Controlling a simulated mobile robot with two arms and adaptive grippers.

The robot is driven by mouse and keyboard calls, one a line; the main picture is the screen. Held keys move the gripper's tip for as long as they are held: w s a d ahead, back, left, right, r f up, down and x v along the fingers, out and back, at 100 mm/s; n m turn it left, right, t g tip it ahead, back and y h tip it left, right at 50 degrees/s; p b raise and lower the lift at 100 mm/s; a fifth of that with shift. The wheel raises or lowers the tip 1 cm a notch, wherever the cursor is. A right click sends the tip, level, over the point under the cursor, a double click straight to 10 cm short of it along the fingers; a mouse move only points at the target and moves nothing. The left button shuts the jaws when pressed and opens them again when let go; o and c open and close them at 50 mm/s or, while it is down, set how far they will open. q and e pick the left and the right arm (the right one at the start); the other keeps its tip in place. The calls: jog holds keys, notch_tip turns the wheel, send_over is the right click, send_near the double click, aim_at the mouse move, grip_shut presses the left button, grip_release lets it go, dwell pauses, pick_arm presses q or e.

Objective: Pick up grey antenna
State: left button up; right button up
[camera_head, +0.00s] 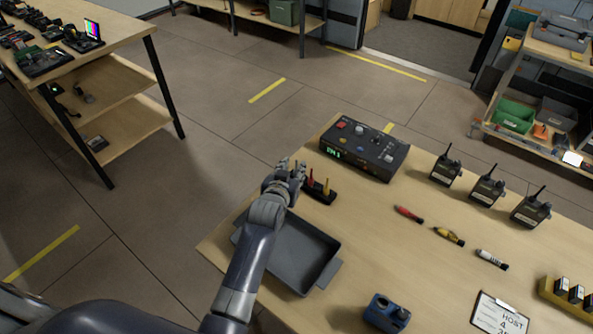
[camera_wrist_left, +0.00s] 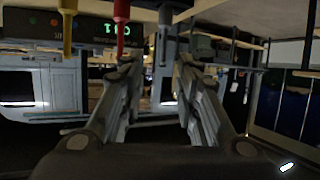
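A small dark rack (camera_head: 322,197) stands on the workbench with a red antenna (camera_head: 311,177) and a yellow antenna (camera_head: 326,187) upright in it. In the left wrist view the yellow antenna (camera_wrist_left: 67,22), the red antenna (camera_wrist_left: 121,32) and the grey antenna (camera_wrist_left: 165,30) appear in a row at the top, hanging down. My left gripper (camera_head: 293,167) is beside the rack's left end and hides the grey antenna in the head view. In the wrist view its fingers (camera_wrist_left: 159,65) are open, with the grey antenna in line with the gap between them. I cannot tell if they touch it. My right gripper is not seen.
A grey tray (camera_head: 328,272) lies under my left forearm. A dark control box (camera_head: 364,148) with a green display stands just behind the rack. Several radios (camera_head: 487,190), loose markers (camera_head: 448,236), a blue device (camera_head: 386,313) and a clipboard (camera_head: 498,316) are to the right.

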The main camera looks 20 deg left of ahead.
aim_at(296, 162)
pick_arm(q)
jog(key=x, duration=0.3)
jog(key=shift+a+r+p, duration=0.1)
jog(key=shift+p, duration=0.25)
jog(key=shift+x, duration=1.8)
jog(key=shift+s, duration=0.1)
grip_shut()
